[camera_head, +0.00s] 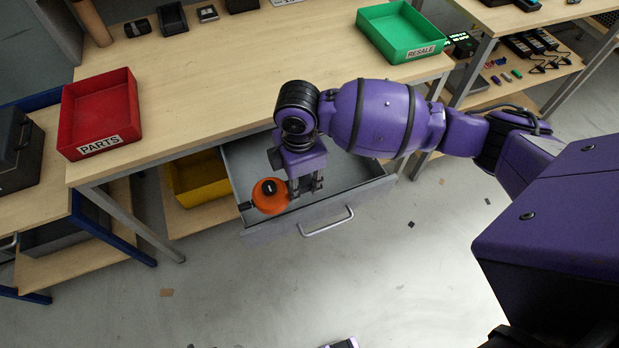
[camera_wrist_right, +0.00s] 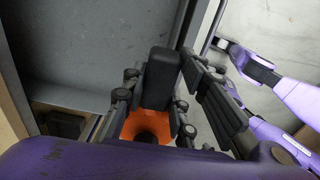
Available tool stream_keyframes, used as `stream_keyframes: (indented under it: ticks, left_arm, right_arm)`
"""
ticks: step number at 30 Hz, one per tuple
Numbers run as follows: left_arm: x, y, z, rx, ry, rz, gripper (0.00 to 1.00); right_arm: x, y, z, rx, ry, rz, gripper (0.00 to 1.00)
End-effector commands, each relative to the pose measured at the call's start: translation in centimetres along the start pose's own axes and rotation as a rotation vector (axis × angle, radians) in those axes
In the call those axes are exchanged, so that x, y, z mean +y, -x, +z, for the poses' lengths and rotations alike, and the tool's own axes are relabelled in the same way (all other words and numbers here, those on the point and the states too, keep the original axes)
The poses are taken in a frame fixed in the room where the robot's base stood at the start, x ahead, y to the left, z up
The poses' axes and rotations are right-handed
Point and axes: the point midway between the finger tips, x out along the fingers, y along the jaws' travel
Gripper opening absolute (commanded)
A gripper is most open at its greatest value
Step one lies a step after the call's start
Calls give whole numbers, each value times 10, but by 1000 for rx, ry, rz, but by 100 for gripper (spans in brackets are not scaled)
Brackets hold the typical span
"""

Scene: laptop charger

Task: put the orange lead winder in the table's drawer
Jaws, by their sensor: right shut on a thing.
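The orange lead winder (camera_head: 269,196) is a round orange piece with a black part, held at my right gripper (camera_head: 306,184). In the right wrist view the winder (camera_wrist_right: 146,126) sits between the fingers, with a black block (camera_wrist_right: 160,78) above the orange. My right gripper (camera_wrist_right: 152,108) is shut on it. The drawer (camera_head: 345,172) is pulled open under the table and is grey inside. The winder and gripper are over the left front part of the drawer; the height above its floor is hard to tell. My left gripper is not clearly seen in the head view.
The wooden table (camera_head: 230,75) carries a red PARTS bin (camera_head: 99,108) at left and a green RESALE bin (camera_head: 401,30) at the back right. A yellow bin (camera_head: 196,178) is on the shelf below, left of the drawer. The drawer's handle (camera_head: 327,222) faces the open floor.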

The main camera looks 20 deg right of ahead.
Motion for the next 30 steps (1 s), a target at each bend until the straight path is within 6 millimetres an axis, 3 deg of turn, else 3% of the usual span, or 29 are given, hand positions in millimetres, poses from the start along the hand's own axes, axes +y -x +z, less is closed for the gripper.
stream_keyframes:
  ticks: [11,15,26,30]
  left_arm:
    - [3,-12,-1,8,-6,6,28]
    - [3,-15,6,-1,-8,6,28]
    - [2,-16,13,-12,-9,5,28]
    - [2,-17,15,-13,-10,4,28]
  right_arm:
    - [73,-41,51,-3,-9,-2,0]
    - [90,-70,61,0,-7,-3,0]
    - [111,-97,74,0,-5,1,0]
    - [111,-118,74,0,-4,-1,0]
